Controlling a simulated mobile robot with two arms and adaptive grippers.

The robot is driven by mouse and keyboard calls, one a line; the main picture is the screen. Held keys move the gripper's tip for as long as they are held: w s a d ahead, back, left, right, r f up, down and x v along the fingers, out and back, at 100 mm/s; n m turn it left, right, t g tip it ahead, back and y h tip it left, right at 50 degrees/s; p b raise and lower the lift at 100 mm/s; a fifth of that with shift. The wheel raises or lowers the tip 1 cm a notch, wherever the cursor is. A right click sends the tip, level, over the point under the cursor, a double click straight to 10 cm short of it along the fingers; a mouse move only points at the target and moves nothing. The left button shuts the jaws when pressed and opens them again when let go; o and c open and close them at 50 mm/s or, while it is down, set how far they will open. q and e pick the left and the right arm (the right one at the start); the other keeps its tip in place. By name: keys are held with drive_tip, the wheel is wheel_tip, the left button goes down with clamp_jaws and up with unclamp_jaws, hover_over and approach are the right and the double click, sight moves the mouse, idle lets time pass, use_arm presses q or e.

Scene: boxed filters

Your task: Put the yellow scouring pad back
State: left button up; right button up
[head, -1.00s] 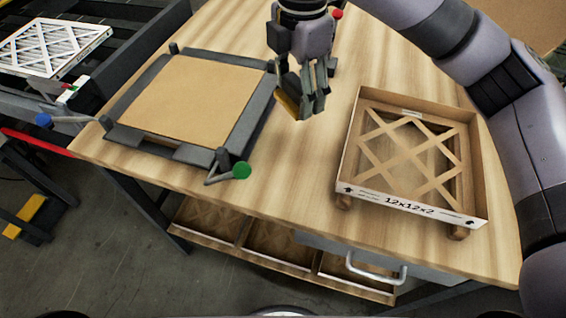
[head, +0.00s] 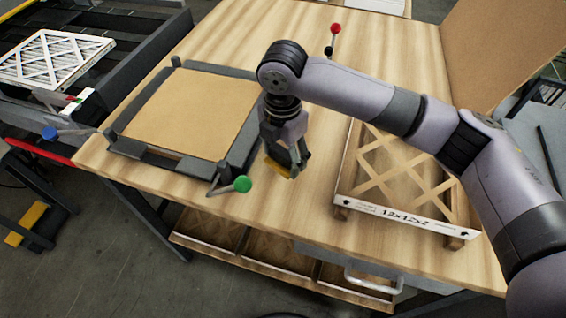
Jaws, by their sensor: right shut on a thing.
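The yellow scouring pad (head: 276,167) is at the tips of my right gripper (head: 284,162), partly hidden by the fingers. The gripper is shut on it and points down over the wooden table (head: 290,215), between the black fixture and the cardboard-framed filter. I cannot tell for certain whether the pad touches the table top. My left gripper is not in view.
The black fixture (head: 240,150) holds a flat brown board (head: 190,112); a green-knobbed lever (head: 242,184) sticks out at its front corner. The "12x12x2" filter frame (head: 400,217) lies at right, partly behind my arm. A red-knobbed lever (head: 336,28) stands at the back.

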sight(283, 151)
wheel_tip(283, 151, down, 5)
drive_tip(key=shift+r+p, duration=0.2)
drive_tip(key=shift+p, duration=0.25)
drive_tip(key=shift+f, duration=0.2)
drive_tip(key=o, duration=1.1)
drive_tip(key=shift+r, duration=0.1)
wheel_tip(283, 151, up, 11)
drive_tip(key=b, duration=0.3)
drive_tip(key=shift+r, duration=0.55)
